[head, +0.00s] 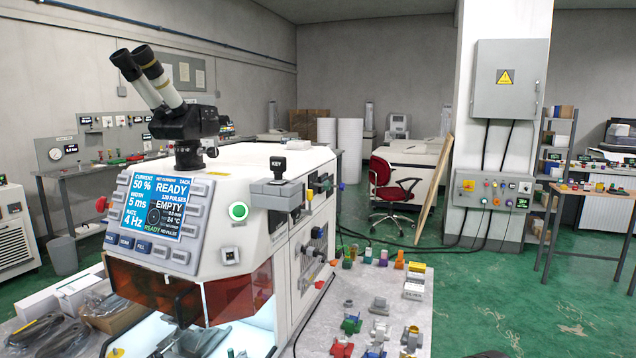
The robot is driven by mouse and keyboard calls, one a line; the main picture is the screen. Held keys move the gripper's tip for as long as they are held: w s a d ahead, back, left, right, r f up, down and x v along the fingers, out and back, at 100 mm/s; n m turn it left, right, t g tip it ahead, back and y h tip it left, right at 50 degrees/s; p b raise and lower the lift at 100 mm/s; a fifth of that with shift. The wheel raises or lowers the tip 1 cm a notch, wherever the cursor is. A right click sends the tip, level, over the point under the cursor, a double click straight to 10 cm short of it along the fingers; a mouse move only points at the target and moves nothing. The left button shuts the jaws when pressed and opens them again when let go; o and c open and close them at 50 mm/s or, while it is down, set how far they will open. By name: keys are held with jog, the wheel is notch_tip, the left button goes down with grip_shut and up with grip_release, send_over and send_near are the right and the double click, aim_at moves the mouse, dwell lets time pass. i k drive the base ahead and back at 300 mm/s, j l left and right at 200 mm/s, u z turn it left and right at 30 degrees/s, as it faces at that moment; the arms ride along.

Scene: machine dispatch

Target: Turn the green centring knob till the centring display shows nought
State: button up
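A white machine with binocular eyepieces stands at the left on a light table. Its blue screen (163,206) reads CURRENT 50 %, READY, EMPTY, WIDTH 5 ms and RATE 4 Hz, with a small round dial in the middle. A round green control (238,211) with a pale rim sits on the machine's front corner, right of the screen. I cannot tell whether it is the centring knob. No display is legibly marked as centring. A grey control box (492,190) on the pillar carries several coloured knobs and a small dark display (522,203), too small to read. My gripper is not in view.
Several small coloured parts and fixtures (380,328) lie on the table right of the machine. A cardboard box and cables (110,305) lie at the lower left. A red chair (392,193) stands behind. Green floor (490,290) is mostly clear at the right, before a workbench (590,205).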

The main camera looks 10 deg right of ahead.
aim_at(327, 184)
jog(key=i+l+u, duration=0.2)
jog(key=l, duration=0.25)
jog(key=i+l+u, duration=0.15)
jog(key=l, duration=0.3)
jog(key=i+l+u, duration=0.2)
jog(key=l, duration=0.3)
jog(key=l+u, duration=0.15)
jog(key=l, duration=0.3)
jog(key=l+u, duration=0.2)
jog(key=l, duration=0.3)
jog(key=i, duration=0.05)
